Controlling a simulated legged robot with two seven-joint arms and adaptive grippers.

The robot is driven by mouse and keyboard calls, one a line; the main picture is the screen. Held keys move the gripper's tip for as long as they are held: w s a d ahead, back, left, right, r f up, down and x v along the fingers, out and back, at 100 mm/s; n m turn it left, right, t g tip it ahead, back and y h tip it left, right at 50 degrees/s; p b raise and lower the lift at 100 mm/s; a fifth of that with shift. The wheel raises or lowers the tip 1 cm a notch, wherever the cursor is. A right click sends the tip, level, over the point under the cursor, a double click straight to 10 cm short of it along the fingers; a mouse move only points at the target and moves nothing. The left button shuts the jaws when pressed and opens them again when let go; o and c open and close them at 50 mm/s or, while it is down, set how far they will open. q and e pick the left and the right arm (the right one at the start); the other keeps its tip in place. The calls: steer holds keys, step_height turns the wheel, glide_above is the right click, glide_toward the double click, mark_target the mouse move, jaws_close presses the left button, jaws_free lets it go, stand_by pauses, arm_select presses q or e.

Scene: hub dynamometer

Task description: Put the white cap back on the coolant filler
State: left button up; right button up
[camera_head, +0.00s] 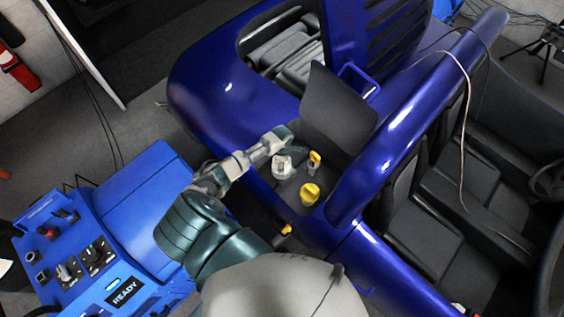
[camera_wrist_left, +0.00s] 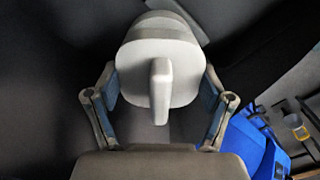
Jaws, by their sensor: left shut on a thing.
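The white cap (camera_wrist_left: 158,62), with a raised grip ridge, sits between the two fingers of my left gripper (camera_wrist_left: 160,98) in the left wrist view. The gripper is shut on it. In the head view my left gripper (camera_head: 283,147) is over the open bay of the blue vehicle. A whitish round piece (camera_head: 282,167) shows just below it; I cannot tell whether this is the held cap or the filler neck. The coolant filler's opening is not clearly visible, and I cannot tell whether the cap touches it. My right gripper is not in view.
A yellow cap (camera_head: 310,194) and a yellow-topped piece (camera_head: 314,161) stand close to the right of the gripper. A dark upright panel (camera_head: 337,105) rises behind. The blue body rail (camera_head: 400,115) bounds the bay. A blue console (camera_head: 130,215) stands at the left.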

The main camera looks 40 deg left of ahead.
arm_select(q)
steer(key=shift+f, duration=0.5)
steer(key=o, duration=0.9)
step_height(320, 180, up, 6)
steer(key=p, duration=0.6)
steer(key=shift+r, duration=2.5)
